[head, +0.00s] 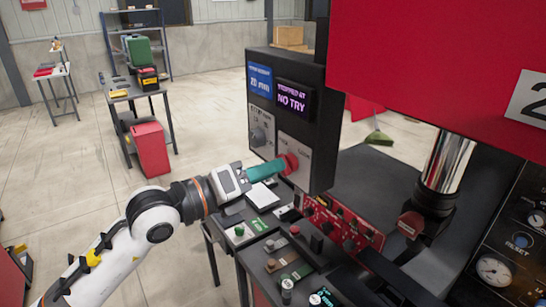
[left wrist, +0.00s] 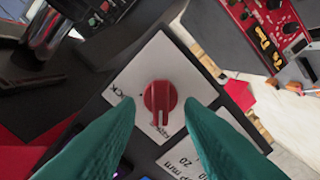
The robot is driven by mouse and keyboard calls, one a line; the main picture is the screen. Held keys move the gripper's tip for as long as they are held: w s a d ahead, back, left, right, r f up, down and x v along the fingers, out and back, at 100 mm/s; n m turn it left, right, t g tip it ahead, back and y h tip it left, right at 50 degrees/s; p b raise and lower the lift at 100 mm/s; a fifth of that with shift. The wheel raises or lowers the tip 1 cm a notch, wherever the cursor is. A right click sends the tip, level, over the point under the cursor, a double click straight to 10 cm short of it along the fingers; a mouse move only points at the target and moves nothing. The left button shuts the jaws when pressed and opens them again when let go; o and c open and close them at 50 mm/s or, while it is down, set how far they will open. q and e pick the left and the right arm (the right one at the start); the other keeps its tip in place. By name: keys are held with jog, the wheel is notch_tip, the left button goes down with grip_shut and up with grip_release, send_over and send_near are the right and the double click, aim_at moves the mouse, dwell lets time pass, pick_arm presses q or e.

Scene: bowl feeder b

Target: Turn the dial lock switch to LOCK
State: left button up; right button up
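The red dial (head: 290,162) is on a light plate (head: 295,153) on the lower right of the dark control box (head: 318,130). In the left wrist view the dial (left wrist: 160,100) is seen face-on, its slotted end toward the bottom of the picture. Lettering by that end and at the plate's left is hard to read. My left gripper (head: 279,166) has teal fingers reaching the dial's front in the head view. In the left wrist view its two fingertips (left wrist: 160,106) are apart, one on each side of the dial, with visible gaps. My right gripper is not in view.
Above the dial are a blue display (head: 260,81) and a purple "NO TRY" display (head: 295,98). A grey knob (head: 259,137) sits on a plate to the left. A red panel with knobs (head: 342,223) lies below. A large red housing (head: 440,60) fills the upper right.

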pick_arm(q)
jog(key=shift+x, duration=0.8)
jog(key=shift+c, duration=0.4)
grip_shut()
jog(key=shift+m+b, duration=9)
jog(key=shift+b, duration=2.55)
